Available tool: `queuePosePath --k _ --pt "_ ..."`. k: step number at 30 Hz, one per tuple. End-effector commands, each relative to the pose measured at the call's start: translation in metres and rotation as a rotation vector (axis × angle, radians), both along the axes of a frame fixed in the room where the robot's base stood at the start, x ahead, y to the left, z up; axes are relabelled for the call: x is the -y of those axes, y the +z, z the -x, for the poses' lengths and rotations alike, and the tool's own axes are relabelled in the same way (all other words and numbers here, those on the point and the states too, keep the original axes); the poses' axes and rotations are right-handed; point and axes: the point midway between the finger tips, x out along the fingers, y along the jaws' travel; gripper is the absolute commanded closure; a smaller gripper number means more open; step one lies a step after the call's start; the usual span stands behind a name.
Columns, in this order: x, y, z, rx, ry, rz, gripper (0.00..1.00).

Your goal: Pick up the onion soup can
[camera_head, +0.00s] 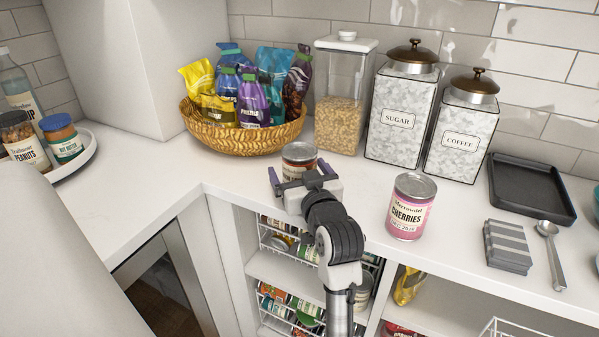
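A small can (299,155) with a metal lid and a dark red-brown and cream label stands upright on the white counter, just in front of the wicker basket. Its label cannot be read, so I cannot tell for sure that it is the onion soup can. My gripper (298,176) is low at the counter's front edge, right in front of this can. Its two fingers are spread apart, one toward each side of the can. My gripper hides the can's lower part, and I cannot tell whether the fingers touch it.
A pink cherries can (409,209) stands to the right. Open shelves (277,267) lie below the counter edge.

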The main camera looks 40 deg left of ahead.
Motion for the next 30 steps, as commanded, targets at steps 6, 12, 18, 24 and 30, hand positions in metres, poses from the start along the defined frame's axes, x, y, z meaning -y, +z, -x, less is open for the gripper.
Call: queuePosePath --k 6,12,18,24,30 --pt "-0.0002 0.0001 -0.0003 0.0 -0.001 0.0 0.1" --pt "0.0 0.0001 -0.0002 0.001 -0.001 -0.001 0.36" --pt "0.0001 0.0001 -0.0002 0.001 -0.001 -0.001 0.63" --pt "0.0004 0.0014 0.0 0.003 -0.001 -0.003 0.69" --pt "0.0003 0.0058 -0.0002 0.004 -0.001 -0.003 0.69"
